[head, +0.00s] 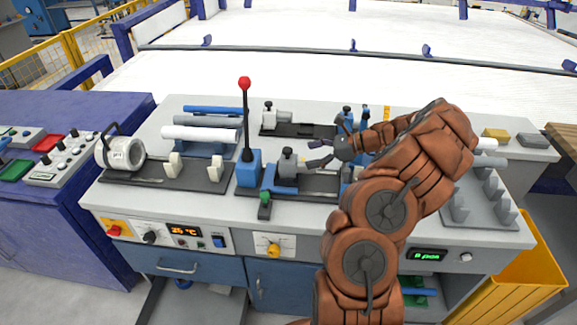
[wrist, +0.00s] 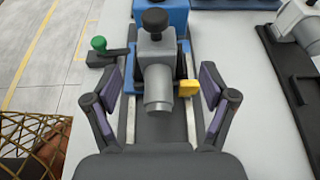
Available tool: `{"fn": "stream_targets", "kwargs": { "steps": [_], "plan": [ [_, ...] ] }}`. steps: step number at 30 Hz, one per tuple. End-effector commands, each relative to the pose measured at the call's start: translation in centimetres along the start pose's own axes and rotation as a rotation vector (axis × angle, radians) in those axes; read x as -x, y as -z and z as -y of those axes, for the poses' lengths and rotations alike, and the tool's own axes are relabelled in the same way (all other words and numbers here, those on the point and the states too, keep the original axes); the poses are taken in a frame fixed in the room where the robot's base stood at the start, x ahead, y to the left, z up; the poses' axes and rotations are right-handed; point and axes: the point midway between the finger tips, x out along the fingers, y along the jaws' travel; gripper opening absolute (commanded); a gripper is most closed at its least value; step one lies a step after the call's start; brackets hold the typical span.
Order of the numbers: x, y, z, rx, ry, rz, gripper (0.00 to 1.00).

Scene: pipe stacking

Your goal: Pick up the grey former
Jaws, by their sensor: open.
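The grey former (wrist: 158,88) is a block with a black knob on top and a round nose pointing toward my gripper in the wrist view. It sits on a blue and dark rail fixture; in the head view the former (head: 287,160) is just right of the red-topped lever. My gripper (wrist: 161,72) is open, its fingers on either side of the former with gaps between. In the head view my gripper (head: 313,153) reaches in from the right with spread fingers. Nothing is held.
A lever with a red ball (head: 245,84) stands left of the fixture. A green-knobbed handle (wrist: 98,44) sticks out at the left. A second grey former on a black base (head: 285,118) stands behind. Pipes (head: 200,133) lie at the back left. A yellow piece (wrist: 187,88) sits right of the former.

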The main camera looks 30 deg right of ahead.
Motion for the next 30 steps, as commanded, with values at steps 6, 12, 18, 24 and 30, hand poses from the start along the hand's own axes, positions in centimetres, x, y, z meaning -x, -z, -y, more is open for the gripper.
{"fn": "stream_targets", "kwargs": {
  "steps": [6, 12, 18, 24, 30],
  "plan": [
    [-2.1, -0.3, -0.2, 0.0, -0.006, 0.001, 0.83],
    [-3.5, -0.7, -0.3, 0.001, -0.006, 0.001, 0.83],
    [-6.2, -0.9, -0.3, 0.002, -0.004, -0.001, 0.83],
    [-7.2, -0.7, -0.3, 0.004, -0.002, -0.001, 0.83],
    [-7.2, -0.7, -0.3, 0.004, -0.002, -0.001, 0.75]
  ]
}}
